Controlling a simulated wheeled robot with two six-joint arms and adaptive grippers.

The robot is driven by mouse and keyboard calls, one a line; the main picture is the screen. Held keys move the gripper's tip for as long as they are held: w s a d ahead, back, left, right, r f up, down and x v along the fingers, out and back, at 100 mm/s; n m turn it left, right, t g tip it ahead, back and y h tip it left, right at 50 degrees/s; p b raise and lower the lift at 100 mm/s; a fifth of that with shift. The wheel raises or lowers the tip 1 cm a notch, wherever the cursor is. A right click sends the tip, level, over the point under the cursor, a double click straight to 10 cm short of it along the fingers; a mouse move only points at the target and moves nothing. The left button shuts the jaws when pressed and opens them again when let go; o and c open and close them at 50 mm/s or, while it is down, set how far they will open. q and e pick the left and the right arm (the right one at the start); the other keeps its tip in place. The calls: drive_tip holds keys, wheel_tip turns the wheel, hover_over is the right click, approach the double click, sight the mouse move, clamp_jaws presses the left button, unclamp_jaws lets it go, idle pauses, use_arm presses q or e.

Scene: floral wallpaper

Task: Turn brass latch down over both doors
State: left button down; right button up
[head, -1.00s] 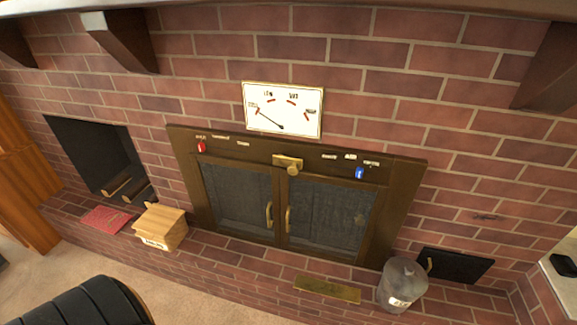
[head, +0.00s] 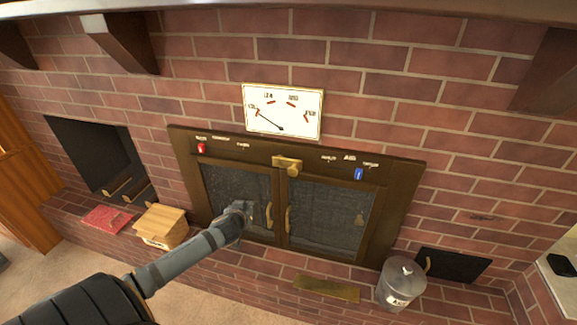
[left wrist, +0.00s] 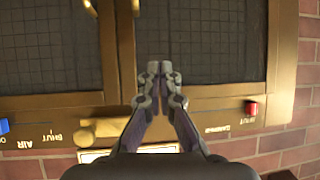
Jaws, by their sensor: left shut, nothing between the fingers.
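The brass latch (head: 288,163) sits on the top rail of the stove frame, above the seam between the two doors. It lies roughly level, with a rounded knob at its right end. The left door (head: 225,190) and right door (head: 335,210) have dark mesh panels and look closed, with upright brass handles side by side. My left gripper (head: 242,210) is in front of the left door, below and left of the latch. In the left wrist view, turned upside down, its fingertips (left wrist: 160,68) are together and empty, beside the latch (left wrist: 103,128). My right gripper is out of view.
A red knob (head: 201,148) and a blue knob (head: 359,174) sit on the top rail. A white dial (head: 283,100) hangs above. A wooden box (head: 160,224) and a metal canister (head: 401,283) stand on the brick ledge. A brass plate (head: 327,289) lies below the doors.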

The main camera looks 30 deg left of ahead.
use_arm(q)
drive_tip(key=d+r+t, duration=0.1)
drive_tip(key=d+r, duration=0.2)
drive_tip(key=r, duration=0.3)
drive_tip(key=w+d+r+t+h, duration=0.1)
drive_tip(key=d+r, duration=0.3)
drive_tip(key=r, duration=0.3)
drive_tip(key=d+r+t, duration=0.2)
drive_tip(key=d+r, duration=0.2)
drive_tip(key=r, duration=0.3)
drive_tip(key=shift+w+n, duration=0.15)
drive_tip(key=shift+n, duration=0.15)
drive_tip(key=shift+w+a, duration=0.1)
approach(288, 163)
drive_tip(key=w+r, duration=0.4)
drive_tip(key=r, duration=0.1)
drive_tip(key=shift+w+d+f, duration=0.1)
drive_tip(key=shift+d+f, duration=0.15)
drive_tip(key=shift+f, duration=0.75)
drive_tip(key=shift+d+f, duration=0.3)
drive_tip(key=shift+f, duration=0.7)
